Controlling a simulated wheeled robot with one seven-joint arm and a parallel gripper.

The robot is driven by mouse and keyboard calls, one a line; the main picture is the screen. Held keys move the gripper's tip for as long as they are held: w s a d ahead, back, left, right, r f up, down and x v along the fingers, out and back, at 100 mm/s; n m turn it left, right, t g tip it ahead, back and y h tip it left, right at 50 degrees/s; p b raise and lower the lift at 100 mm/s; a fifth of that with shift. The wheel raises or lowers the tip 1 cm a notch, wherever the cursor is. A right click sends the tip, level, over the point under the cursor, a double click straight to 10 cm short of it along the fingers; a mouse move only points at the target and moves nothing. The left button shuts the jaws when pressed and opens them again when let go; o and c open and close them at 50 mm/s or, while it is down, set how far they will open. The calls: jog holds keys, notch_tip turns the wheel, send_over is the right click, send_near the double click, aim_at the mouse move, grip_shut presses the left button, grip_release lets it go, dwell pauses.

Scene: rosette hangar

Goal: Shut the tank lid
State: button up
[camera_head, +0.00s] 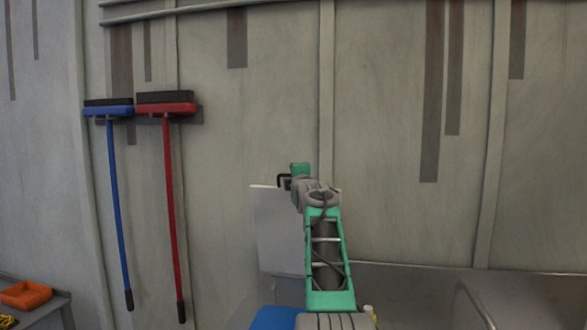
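A pale grey flat panel (278,235), which looks like the tank lid, stands nearly upright left of my arm. Its right side is hidden behind my arm. A blue thing (275,318) shows below it at the bottom edge; it may be part of the tank, but most of it is out of the picture. My arm reaches up and forward, with my gripper (286,182) near the panel's top edge. A dark bracket shape shows there, too small to tell whether it is fingers or a handle. I cannot tell whether the gripper touches the panel.
A blue broom (116,200) and a red broom (172,210) hang on the wall at left. An orange tray (26,294) sits on a grey table at lower left. A grey basin-like surface (420,290) with a curved pipe lies at lower right. The wall behind is close.

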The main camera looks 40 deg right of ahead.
jog(key=shift+w+d, duration=0.1)
jog(key=shift+w, duration=0.15)
jog(key=shift+c, duration=0.2)
grip_shut()
dwell(1.1)
